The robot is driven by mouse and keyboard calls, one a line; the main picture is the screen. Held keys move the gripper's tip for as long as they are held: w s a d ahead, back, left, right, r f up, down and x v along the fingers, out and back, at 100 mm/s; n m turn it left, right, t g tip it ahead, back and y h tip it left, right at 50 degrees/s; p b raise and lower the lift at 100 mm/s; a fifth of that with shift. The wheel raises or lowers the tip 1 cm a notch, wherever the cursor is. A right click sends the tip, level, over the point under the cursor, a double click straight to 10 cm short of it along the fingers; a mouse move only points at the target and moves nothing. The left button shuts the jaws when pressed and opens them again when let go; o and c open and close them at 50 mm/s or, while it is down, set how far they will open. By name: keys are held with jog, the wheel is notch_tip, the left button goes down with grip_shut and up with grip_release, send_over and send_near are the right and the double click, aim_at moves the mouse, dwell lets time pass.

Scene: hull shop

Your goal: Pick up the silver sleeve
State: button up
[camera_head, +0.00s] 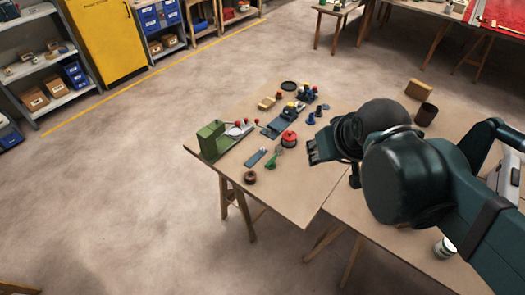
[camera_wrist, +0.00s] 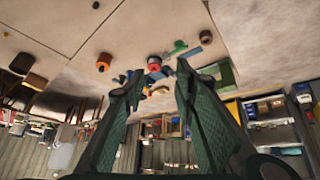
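I cannot pick out a silver sleeve with certainty in either view. In the head view a small pale, silvery piece (camera_head: 238,131) lies beside the green block (camera_head: 211,139) on the left table, but its shape is too small to tell. A white and dark-green jar-like thing (camera_head: 445,248) is partly hidden by my arm at lower right. My gripper (camera_head: 316,152) is above the right edge of the left table, near the red round thing (camera_head: 289,139). In the wrist view my gripper (camera_wrist: 160,68) has its fingers apart with nothing between them.
The left table (camera_head: 285,200) carries a brown ring (camera_head: 250,177), blue parts and several small fixtures. A dark brown cup (camera_head: 425,114) and a cardboard box (camera_head: 418,89) stand behind my arm. The left table's front is clear. A yellow cabinet (camera_head: 105,35) stands far off.

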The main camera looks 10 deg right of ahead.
jog(key=w+a+f+n+g, duration=0.15)
jog(key=w+n, duration=0.35)
jog(key=w, duration=0.6)
jog(key=n+g+b, duration=0.2)
jog(key=n+g, duration=0.3)
jog(key=n, duration=0.6)
send_over(262, 149)
jog(key=f, duration=2.5)
jog(key=shift+w+d, duration=0.1)
jog(key=shift+w, duration=0.1)
jog(key=shift+w+f, duration=0.1)
jog(key=shift+f, duration=0.2)
jog(key=shift+f+b, duration=0.35)
jog(key=shift+f, duration=0.9)
jog(key=shift+f+b, duration=0.5)
jog(key=shift+f, duration=2.15)
